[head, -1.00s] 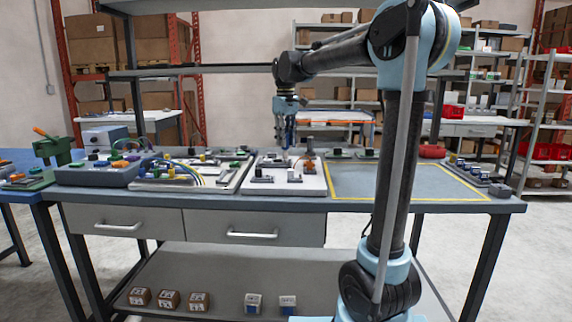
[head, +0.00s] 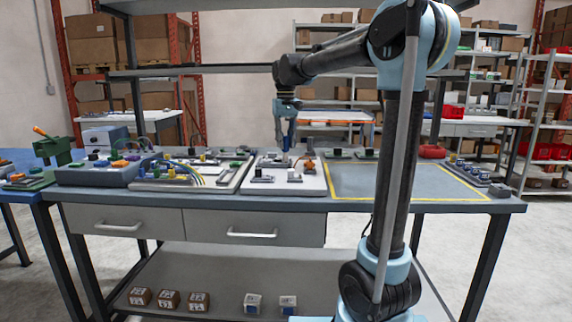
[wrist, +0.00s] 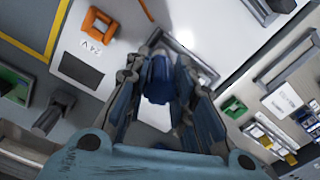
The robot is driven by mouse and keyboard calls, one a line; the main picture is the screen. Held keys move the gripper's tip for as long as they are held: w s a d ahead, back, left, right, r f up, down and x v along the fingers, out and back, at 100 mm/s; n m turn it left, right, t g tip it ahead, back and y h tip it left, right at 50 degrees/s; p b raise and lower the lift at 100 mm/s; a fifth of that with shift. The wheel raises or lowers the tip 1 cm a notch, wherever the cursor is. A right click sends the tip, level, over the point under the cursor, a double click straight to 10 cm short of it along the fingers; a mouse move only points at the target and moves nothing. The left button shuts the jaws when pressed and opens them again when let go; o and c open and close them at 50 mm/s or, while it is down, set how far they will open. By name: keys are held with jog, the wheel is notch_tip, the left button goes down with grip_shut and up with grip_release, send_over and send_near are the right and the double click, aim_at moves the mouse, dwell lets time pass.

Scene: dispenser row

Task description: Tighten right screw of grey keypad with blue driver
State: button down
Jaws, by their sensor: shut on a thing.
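My gripper (head: 287,143) points down above the back part of a white panel (head: 310,186) on the bench. In the wrist view my gripper (wrist: 172,72) is shut on the blue driver (wrist: 158,82), whose dark blue handle shows between the fingers. The driver's tip is hidden behind the handle and fingers. A grey-edged part (wrist: 184,50) lies just past the fingertips, partly covered by them; I cannot tell whether it is the grey keypad. No screw can be made out, and contact between driver and screw cannot be judged.
An orange part (wrist: 99,23) sits on the panel beside the gripper, near a dark rectangle (wrist: 80,70). A grey box with knobs and cables (head: 97,176) stands to the left. The yellow-edged mat (head: 400,182) on the right is mostly clear.

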jog(key=m, duration=0.6)
jog(key=shift+m, duration=0.3)
jog(key=m, duration=1.1)
jog(key=shift+f+m, duration=0.1)
jog(key=shift+m, duration=0.3)
jog(key=m, duration=0.5)
jog(key=shift+r, duration=0.85)
